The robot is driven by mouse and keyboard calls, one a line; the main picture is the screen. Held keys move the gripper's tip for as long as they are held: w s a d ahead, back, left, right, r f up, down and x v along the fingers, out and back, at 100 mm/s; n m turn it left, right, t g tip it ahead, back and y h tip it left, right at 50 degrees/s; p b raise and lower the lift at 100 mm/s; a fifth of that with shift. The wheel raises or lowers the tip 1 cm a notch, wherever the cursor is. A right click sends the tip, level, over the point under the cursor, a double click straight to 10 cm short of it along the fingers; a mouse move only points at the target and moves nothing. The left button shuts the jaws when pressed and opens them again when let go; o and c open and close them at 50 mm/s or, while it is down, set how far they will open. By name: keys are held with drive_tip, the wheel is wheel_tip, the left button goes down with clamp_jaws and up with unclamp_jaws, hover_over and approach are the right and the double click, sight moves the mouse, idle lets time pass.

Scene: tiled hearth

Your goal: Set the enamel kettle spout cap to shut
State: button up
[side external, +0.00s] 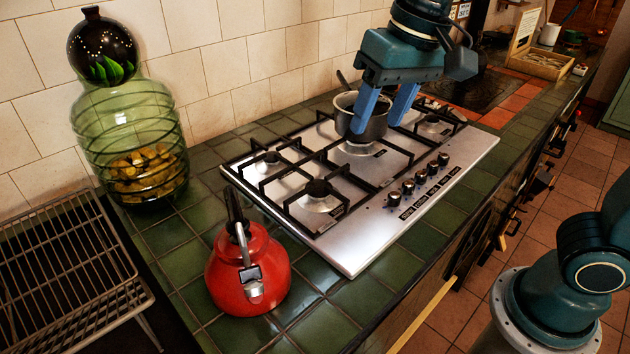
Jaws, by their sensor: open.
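The red enamel kettle (232,290) stands upright on the green tiles at the front, left of the hob. Its dark handle rises above the lid. The metal spout cap (252,281) faces the camera at the kettle's front; I cannot tell whether it is open or shut. My gripper (382,125) is open, its two blue fingers pointing down over the back of the hob, well apart from the kettle. The fingers are in front of a metal saucepan; nothing shows held between them.
The steel hob (420,195) with black grates lies right of the kettle. The saucepan (345,104) stands at its back. A green glass jar (135,140) and a wire rack (70,270) are on the left. Green tiles around the kettle are clear.

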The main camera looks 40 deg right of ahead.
drive_tip(key=shift+s+d, duration=0.95)
drive_tip(key=shift+d, duration=0.2)
drive_tip(key=m+g+h, duration=0.1)
drive_tip(key=m+g, duration=0.1)
drive_tip(key=g, duration=0.1)
hover_over(249, 269)
wheel_tip(249, 269, down, 6)
drive_tip(key=shift+f, duration=0.2)
wheel_tip(249, 269, down, 14)
drive_tip(key=shift+r, duration=0.25)
